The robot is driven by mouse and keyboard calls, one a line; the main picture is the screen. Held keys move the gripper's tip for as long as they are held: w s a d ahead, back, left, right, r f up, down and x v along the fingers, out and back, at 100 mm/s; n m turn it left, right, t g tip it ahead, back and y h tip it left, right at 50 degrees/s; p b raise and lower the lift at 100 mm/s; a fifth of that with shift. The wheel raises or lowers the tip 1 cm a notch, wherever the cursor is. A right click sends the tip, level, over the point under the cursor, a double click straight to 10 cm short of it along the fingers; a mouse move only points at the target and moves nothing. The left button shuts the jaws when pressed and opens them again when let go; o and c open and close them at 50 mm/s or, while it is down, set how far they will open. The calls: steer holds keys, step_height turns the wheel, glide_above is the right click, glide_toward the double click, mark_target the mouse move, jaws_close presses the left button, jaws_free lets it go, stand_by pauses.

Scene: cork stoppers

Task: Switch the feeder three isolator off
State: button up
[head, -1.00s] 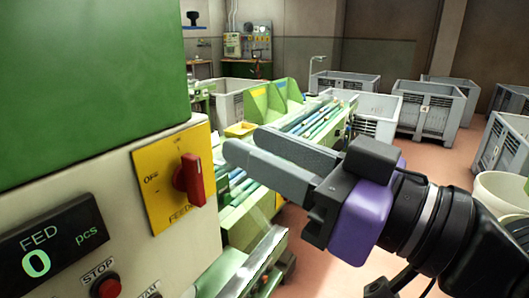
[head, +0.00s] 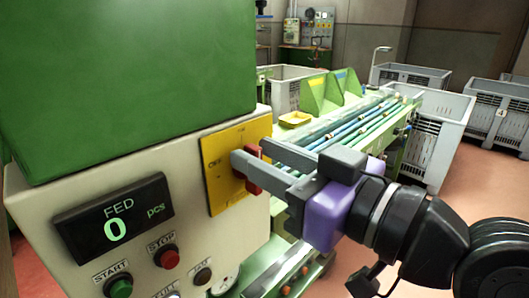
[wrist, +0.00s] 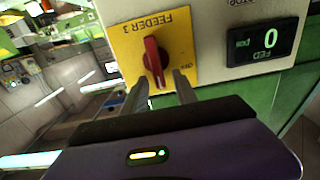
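The feeder three isolator is a red rotary handle (wrist: 154,60) on a yellow plate (wrist: 125,42) that reads FEEDER 3, upside down in the wrist view. The handle stands nearly upright there, and the OFF mark lies to its right. In the head view the red handle (head: 252,172) is partly hidden by my fingers, on the yellow plate (head: 222,190). My gripper (wrist: 161,80) is open, with one finger on each side of the handle's near end. It also shows at the plate in the head view (head: 253,158). I cannot tell whether either finger touches the handle.
A FED display (head: 115,222) reading 0 sits left of the plate, above a red STOP button (head: 167,258) and a green START button (head: 119,287). A green rack of rods (head: 360,125) and grey crates (head: 437,135) stand behind.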

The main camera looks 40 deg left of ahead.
jaws_close()
steer(key=shift+f+n+b, duration=0.1)
steer(key=shift+n+b, duration=0.2)
steer(key=shift+b, duration=0.15)
steer(key=n+b, duration=0.4)
steer(key=s+f+n+b, duration=0.1)
steer(key=n+b, duration=0.3)
steer(key=b, duration=0.1)
steer(key=s+f+n+b, duration=0.1)
steer(key=n+b, duration=0.3)
steer(key=b, duration=0.1)
steer(key=shift+s+a+n, duration=0.1)
steer(key=shift+s+n, duration=0.15)
steer(key=shift+n, duration=0.05)
steer(key=shift+s+f+n+b, duration=0.1)
steer(key=shift+f+n+b, duration=0.1)
steer(key=shift+n+b, duration=0.8)
steer(key=shift+s+f+n+b, duration=0.15)
steer(key=shift+n+b, duration=0.55)
steer(key=shift+n, duration=0.6)
